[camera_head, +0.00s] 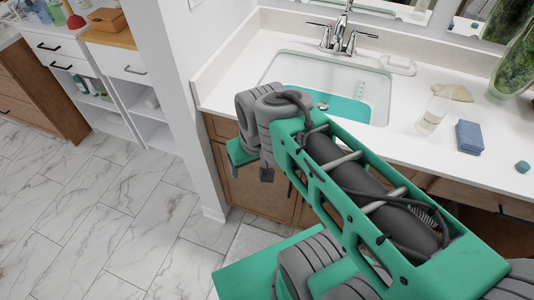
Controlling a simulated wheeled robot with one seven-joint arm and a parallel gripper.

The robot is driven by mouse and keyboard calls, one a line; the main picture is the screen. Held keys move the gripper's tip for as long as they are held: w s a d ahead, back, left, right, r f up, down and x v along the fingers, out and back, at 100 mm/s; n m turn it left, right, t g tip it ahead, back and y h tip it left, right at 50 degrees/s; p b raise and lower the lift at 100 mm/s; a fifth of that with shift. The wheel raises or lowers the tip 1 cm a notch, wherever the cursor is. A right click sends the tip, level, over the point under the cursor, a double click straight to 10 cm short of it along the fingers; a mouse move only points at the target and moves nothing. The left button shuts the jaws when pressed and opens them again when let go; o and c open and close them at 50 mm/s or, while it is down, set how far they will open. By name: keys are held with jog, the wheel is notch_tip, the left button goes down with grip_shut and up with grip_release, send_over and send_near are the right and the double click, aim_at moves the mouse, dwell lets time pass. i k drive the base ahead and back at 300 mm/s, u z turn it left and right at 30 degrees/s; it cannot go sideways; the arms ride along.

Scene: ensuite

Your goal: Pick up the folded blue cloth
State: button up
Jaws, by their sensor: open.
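The folded blue cloth (469,137) is a small, thick, blue block shape. It lies flat on the white countertop (411,142), right of the sink, with nothing on top of it. My arm reaches up from the lower right to a grey joint left of the cloth, in front of the sink. No part of my arm touches the cloth.
A clear bottle (433,114) stands just left of the cloth, with a tan shell-shaped dish (453,92) behind. A small teal object (522,167) lies to the right. A sink (279,66) with faucet (339,38) is left. A green plant vase (514,68) stands back right. Marble floor is open at left.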

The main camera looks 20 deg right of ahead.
aim_at(469, 136)
jog(key=u, duration=0.05)
jog(key=k, duration=0.8)
jog(key=z, duration=1)
jog(key=i, duration=0.5)
